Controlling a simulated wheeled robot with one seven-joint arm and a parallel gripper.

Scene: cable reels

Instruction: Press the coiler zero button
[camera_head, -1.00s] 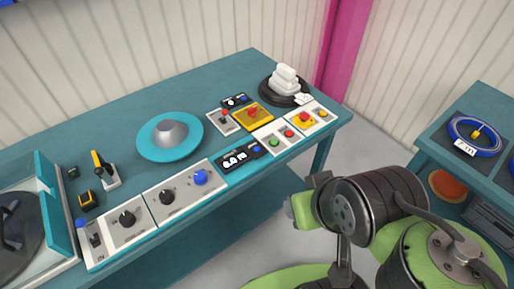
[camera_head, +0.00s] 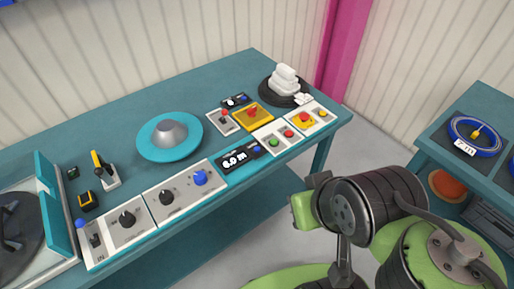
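A long teal bench holds the coiler controls. A black display (camera_head: 237,162) with white digits stands at the front edge, with a small blue button (camera_head: 257,149) at its right end. A second, smaller black display (camera_head: 234,101) farther back has its own blue button (camera_head: 245,98). No label that I can read says which is the coiler zero button. A larger blue knob (camera_head: 200,177) is on the white panel to the left. My folded arm is at the lower right, apart from the bench. My gripper's fingertips are not visible.
A teal cone-centred disc (camera_head: 170,135) lies on the bench (camera_head: 105,115). Green (camera_head: 274,142) and red (camera_head: 289,133) buttons and a yellow panel (camera_head: 252,118) stand at the right end. Another table with a blue coil (camera_head: 474,133) is at the right.

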